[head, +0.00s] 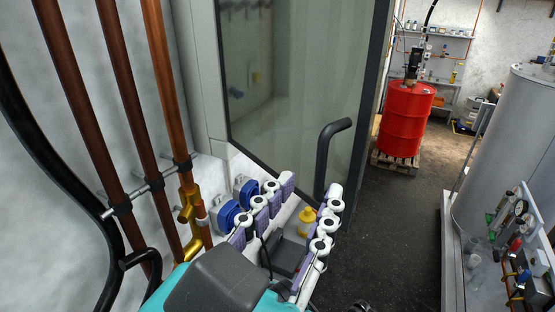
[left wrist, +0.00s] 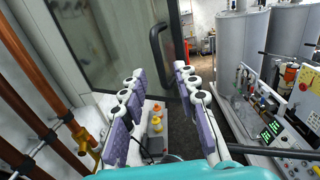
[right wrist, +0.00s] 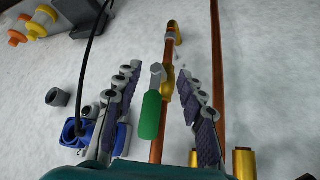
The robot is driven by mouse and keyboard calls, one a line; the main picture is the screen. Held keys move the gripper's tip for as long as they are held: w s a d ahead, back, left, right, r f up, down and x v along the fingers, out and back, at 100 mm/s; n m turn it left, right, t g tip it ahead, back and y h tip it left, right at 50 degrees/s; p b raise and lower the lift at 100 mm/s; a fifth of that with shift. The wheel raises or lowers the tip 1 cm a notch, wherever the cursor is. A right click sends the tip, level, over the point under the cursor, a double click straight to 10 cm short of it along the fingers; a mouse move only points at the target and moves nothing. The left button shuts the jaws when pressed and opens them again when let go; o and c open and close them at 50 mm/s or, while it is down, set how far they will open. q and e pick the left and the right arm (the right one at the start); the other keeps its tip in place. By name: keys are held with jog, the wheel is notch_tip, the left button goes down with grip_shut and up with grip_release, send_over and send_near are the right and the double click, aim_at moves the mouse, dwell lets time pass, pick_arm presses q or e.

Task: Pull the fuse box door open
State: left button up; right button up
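The fuse box door (head: 290,70) is a large glassy grey-green panel with a dark frame; it also shows in the left wrist view (left wrist: 110,45). I see no clear gap along its left edge. Its black bent bar handle (head: 322,160) is near the lower right; it also shows in the left wrist view (left wrist: 154,45). My left gripper (head: 310,188) is open and empty, its fingertips spread around the handle's lower part in the picture. I cannot tell if they touch it. My right gripper (right wrist: 160,71) is open, with a green lever (right wrist: 150,114) showing between its fingers.
Copper pipes (head: 120,90) and a black hose (head: 35,140) run along the left wall. Blue sockets (head: 228,214) and a yellow part (head: 307,215) sit behind my left fingers. A red drum (head: 404,118) on a pallet and a grey tank (head: 510,140) stand right, with open floor between.

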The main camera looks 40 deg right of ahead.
pick_arm(q)
jog(key=v, duration=0.6)
jog(key=shift+a, duration=0.1)
dwell(0.3)
